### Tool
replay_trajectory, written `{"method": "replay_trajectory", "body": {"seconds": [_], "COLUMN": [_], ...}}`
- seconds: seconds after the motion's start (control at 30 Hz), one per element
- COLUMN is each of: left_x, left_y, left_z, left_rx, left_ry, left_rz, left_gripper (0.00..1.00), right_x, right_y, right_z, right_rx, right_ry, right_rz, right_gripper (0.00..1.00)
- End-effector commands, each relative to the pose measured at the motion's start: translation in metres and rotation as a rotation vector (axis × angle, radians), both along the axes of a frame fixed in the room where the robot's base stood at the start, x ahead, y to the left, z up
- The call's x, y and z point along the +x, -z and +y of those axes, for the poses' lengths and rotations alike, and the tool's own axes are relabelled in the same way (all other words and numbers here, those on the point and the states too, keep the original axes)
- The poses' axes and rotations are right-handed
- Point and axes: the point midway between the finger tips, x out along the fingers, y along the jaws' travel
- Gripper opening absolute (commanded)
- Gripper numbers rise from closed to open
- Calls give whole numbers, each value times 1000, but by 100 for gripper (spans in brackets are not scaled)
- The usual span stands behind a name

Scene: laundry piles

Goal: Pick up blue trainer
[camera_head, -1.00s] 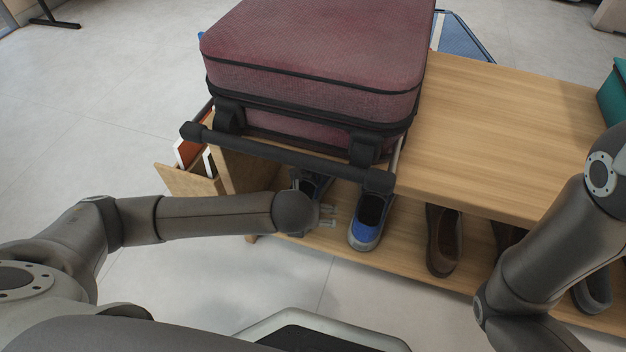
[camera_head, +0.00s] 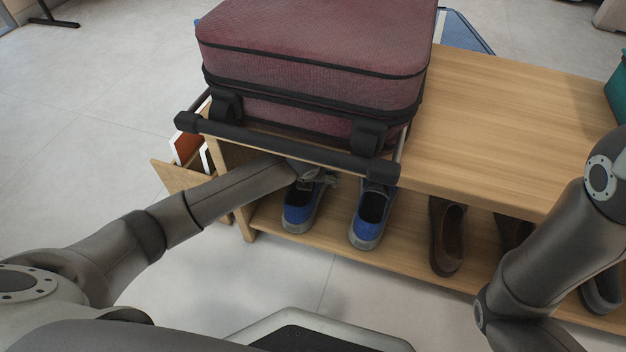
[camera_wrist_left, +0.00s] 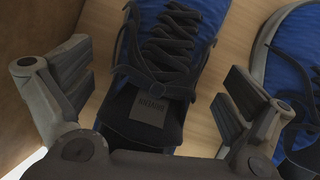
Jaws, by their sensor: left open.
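Two blue trainers stand side by side on the lower shelf of the wooden bench. The left blue trainer (camera_head: 299,207) has its heel toward me, partly hidden by my left arm. The right blue trainer (camera_head: 369,222) stands beside it. My left gripper (camera_head: 325,178) reaches under the bench top, above the left trainer. In the left wrist view, the open fingers of my left gripper (camera_wrist_left: 150,95) lie on either side of that trainer's black tongue and laces (camera_wrist_left: 168,52). The right trainer (camera_wrist_left: 295,65) is at the right edge there. My right gripper is out of view.
The bench top (camera_head: 500,120) hangs low over the shoes. A maroon suitcase (camera_head: 310,50) lies on it, its black handle (camera_head: 285,148) jutting forward. Brown shoes (camera_head: 447,240) stand farther right on the lower shelf (camera_head: 400,255). Wooden panel (camera_wrist_left: 30,60) is close on the gripper's left.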

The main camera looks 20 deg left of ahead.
Motion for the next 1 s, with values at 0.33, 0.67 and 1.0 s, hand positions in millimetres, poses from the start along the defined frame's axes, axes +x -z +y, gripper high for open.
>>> {"method": "replay_trajectory", "body": {"seconds": [0.33,0.67,1.0], "left_x": [8,8,8], "left_y": [16,16,17], "left_z": [1,1,1], "left_rx": [0,0,1], "left_ry": [0,0,0], "left_rz": [0,1,2], "left_gripper": [100,70,41], "right_x": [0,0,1], "right_y": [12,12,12], "right_z": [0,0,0], "right_rx": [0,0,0], "right_ry": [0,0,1], "right_rz": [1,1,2], "right_gripper": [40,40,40]}}
